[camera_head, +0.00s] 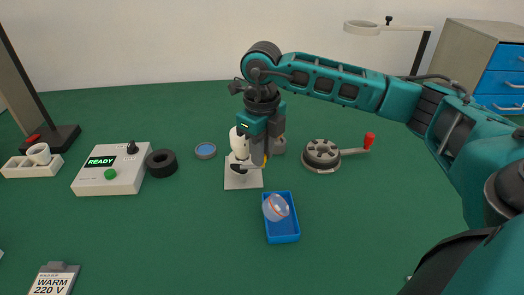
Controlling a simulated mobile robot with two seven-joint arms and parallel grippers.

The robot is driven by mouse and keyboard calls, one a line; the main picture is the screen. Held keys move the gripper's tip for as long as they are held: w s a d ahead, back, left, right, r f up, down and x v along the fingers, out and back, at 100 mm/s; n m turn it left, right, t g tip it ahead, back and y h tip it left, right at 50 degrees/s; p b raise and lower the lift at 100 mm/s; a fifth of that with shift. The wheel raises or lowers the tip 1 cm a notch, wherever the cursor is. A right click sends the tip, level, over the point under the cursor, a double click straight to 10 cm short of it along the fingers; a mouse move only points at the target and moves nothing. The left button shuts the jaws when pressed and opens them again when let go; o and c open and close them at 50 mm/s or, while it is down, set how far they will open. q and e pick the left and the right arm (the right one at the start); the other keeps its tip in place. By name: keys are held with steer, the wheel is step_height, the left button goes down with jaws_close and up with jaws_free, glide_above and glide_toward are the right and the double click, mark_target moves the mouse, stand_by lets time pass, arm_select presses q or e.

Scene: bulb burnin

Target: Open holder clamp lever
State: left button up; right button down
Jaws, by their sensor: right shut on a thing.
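The bulb holder stands on a pale square base plate (243,183) in the middle of the green table. A white bulb (238,142) is upright in it. A small dark part (238,168) of the holder shows just left of my fingers. My right gripper (259,162) points down at the holder's right side and is shut. A small yellow bit of the clamp lever (266,160) shows at its fingertips; the fingers hide most of the lever. My left gripper is not in view.
A blue tray (283,238) with a clear round item stands in front of the holder. A round grey device with a red-knobbed crank (321,155) is at right. A control box (112,169) reading READY and a black ring (161,163) are at left.

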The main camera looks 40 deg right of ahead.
stand_by(0.3)
steer(key=c, duration=1)
jaws_free()
steer(key=shift+r, duration=0.1)
step_height(320, 180, up, 13)
steer(key=p, duration=0.1)
steer(key=shift+p, duration=0.3)
steer(key=shift+s+f, duration=0.1)
steer(key=shift+f, duration=0.1)
